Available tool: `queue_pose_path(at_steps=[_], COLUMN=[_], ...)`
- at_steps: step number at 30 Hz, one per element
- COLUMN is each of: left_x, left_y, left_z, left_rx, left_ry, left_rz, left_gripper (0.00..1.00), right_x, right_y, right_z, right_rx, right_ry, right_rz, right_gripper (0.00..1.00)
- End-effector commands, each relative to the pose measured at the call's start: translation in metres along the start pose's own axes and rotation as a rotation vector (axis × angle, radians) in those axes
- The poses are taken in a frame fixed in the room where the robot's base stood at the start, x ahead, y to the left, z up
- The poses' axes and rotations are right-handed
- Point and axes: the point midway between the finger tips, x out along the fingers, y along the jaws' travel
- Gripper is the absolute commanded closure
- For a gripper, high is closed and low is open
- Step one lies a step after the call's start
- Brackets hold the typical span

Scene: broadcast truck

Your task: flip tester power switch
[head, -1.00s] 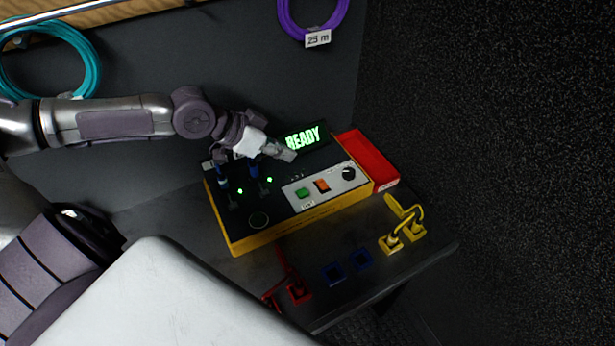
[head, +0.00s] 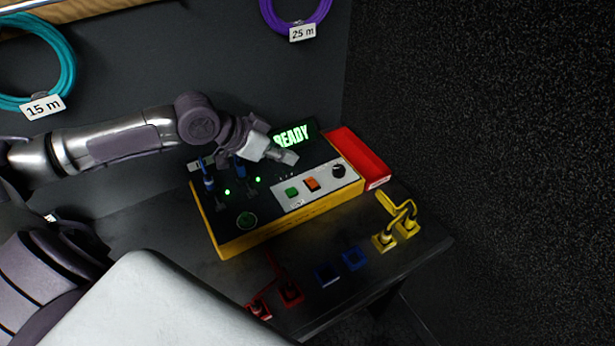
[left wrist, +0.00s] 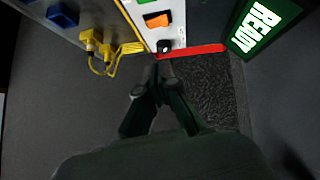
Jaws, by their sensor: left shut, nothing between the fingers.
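The tester (head: 300,208) is a yellow box with a black top on the dark bench. Its green display (head: 293,136) reads READY. An orange rocker switch (head: 312,184) sits on its pale panel between a green button (head: 292,192) and a black knob (head: 338,171). My left gripper (head: 289,157) is shut and empty, above the tester, between the display and the panel, apart from the switch. In the left wrist view the closed fingertips (left wrist: 160,76) lie below the knob (left wrist: 164,45) and the orange switch (left wrist: 156,20). My right gripper is not visible.
Two blue-bodied plugs stand in the tester's left part beside green lights. A red tray (head: 358,160) adjoins its right side. Yellow plugs (head: 396,232), blue sockets (head: 341,266) and red connectors (head: 288,292) are along the bench front. Teal (head: 65,65) and purple cable coils hang behind.

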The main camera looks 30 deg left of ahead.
Motion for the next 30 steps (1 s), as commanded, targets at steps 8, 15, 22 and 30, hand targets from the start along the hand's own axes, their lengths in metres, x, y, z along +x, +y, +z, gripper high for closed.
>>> queue_pose_path(at_steps=[8, 15, 22, 30], left_x=[0.055, 0.082, 0.09, 0.09], left_y=[0.002, 0.001, 0.001, 0.001], left_z=[-0.003, 0.02, 0.028, 0.028], left_rx=[-0.002, 0.0, 0.003, 0.003], left_ry=[0.004, -0.003, -0.002, -0.001], left_rz=[0.004, 0.0, 0.0, 0.0], left_gripper=[1.0, 1.0, 1.0, 1.0], right_x=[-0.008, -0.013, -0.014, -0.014], right_y=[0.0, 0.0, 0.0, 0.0], right_z=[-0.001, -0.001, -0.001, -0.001], right_rx=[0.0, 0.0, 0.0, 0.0], right_ry=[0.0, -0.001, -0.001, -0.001], right_rz=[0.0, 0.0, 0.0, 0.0], right_gripper=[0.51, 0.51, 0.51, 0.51])
